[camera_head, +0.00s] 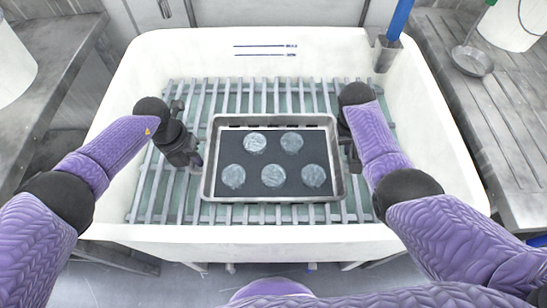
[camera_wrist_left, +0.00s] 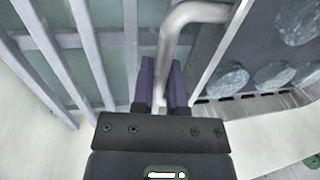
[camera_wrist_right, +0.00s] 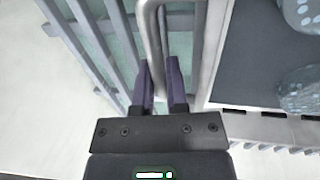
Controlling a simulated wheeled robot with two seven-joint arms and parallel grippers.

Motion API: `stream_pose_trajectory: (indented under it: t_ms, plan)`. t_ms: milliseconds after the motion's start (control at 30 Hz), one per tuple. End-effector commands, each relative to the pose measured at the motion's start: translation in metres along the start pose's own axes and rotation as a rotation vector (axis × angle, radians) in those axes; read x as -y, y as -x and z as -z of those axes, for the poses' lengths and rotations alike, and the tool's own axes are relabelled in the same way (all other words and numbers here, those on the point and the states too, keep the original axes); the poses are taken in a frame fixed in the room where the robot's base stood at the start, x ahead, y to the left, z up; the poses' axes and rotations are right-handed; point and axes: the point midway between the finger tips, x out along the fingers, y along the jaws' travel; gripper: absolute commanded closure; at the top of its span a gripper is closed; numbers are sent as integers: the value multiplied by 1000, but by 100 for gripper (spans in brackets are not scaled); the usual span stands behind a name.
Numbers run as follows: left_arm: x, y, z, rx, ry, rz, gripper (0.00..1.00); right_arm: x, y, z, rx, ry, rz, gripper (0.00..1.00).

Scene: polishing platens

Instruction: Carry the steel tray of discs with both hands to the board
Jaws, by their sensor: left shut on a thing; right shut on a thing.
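The steel tray (camera_head: 272,199) is a shallow rectangle with a dark mat and several pale, mottled round discs (camera_head: 273,176) on it. It is over the slatted rack in the middle of the white basin; I cannot tell if it touches the slats. My left gripper (camera_head: 197,161) is at the tray's left side, shut on its bent bar handle (camera_wrist_left: 170,40). My right gripper (camera_head: 350,160) is at the tray's right side, shut on the other bar handle (camera_wrist_right: 150,30). A grooved grey board (camera_head: 505,150) is at the right, outside the basin.
The white basin (camera_head: 270,235) has raised walls around the slatted rack (camera_head: 160,205). A blue-handled tool (camera_head: 398,20) is in a holder on the basin's right rim. A grey counter is at left.

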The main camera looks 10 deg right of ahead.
Motion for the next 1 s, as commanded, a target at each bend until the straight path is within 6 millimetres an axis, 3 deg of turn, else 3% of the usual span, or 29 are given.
stream_pose_trajectory:
  t_ms: [667, 767, 1000]
  plan:
    - [1, 3, -1, 4, 0, 1, 100, 0, 3, 1, -4, -1, 0, 100]
    - [2, 10, -2, 7, -1, 1, 100, -2, 10, 1, -7, -1, 0, 100]
    - [10, 48, -4, 22, -4, -1, 100, -9, 48, 4, -22, -4, 2, 100]
